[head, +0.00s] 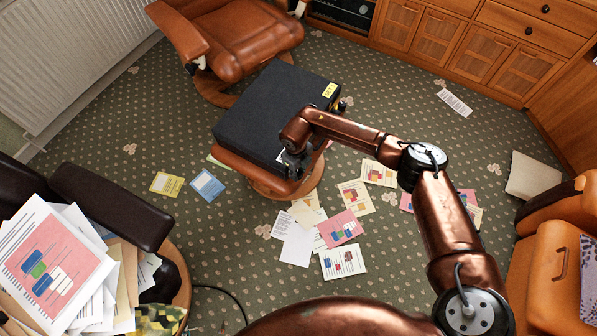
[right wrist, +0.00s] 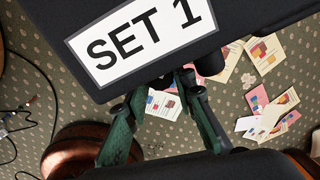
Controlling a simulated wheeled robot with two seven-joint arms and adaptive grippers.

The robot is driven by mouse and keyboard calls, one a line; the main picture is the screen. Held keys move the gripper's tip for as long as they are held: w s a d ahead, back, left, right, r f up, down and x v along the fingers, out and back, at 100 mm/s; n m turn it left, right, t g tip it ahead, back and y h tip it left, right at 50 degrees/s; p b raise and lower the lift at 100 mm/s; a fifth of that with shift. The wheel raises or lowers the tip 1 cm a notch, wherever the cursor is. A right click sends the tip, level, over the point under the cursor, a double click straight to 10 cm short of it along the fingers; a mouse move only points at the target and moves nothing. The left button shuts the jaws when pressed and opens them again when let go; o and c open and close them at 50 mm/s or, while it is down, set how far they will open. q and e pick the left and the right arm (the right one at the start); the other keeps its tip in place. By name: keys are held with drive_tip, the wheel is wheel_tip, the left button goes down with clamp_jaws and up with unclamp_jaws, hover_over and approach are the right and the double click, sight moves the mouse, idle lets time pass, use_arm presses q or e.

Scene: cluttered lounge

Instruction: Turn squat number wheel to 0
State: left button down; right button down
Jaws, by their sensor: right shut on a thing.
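A flat black case (head: 270,110) lies on a brown leather footstool (head: 238,160). No number wheel can be made out in either view. My right gripper (head: 292,163) is at the case's near right edge. In the right wrist view the case's side (right wrist: 240,15) carries a white "SET 1" label (right wrist: 140,40). The green fingers of my right gripper (right wrist: 160,86) reach up to just below that label. They are shut on a dark part at the case's edge, mostly hidden. My left gripper is not in view.
Papers (head: 340,228) and cards are scattered on the green patterned carpet around the footstool. A brown armchair (head: 228,45) stands behind, an orange one (head: 555,275) at the right. A dark seat at the left holds a paper pile (head: 60,265). Wooden cabinets (head: 480,50) line the back.

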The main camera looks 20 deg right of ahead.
drive_tip(key=n, duration=0.2)
drive_tip(key=shift+d+n, duration=0.1)
drive_tip(key=shift+n, duration=0.3)
drive_tip(key=n, duration=0.2)
drive_tip(key=shift+n, duration=1.3)
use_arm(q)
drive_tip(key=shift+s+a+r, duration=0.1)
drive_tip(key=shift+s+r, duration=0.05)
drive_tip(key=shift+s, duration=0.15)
use_arm(e)
drive_tip(key=shift+n, duration=0.6)
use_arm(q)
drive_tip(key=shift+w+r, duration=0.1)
use_arm(e)
drive_tip(key=shift+d+n, duration=0.1)
drive_tip(key=shift+n, duration=0.2)
drive_tip(key=c, duration=1.9)
unclamp_jaws()
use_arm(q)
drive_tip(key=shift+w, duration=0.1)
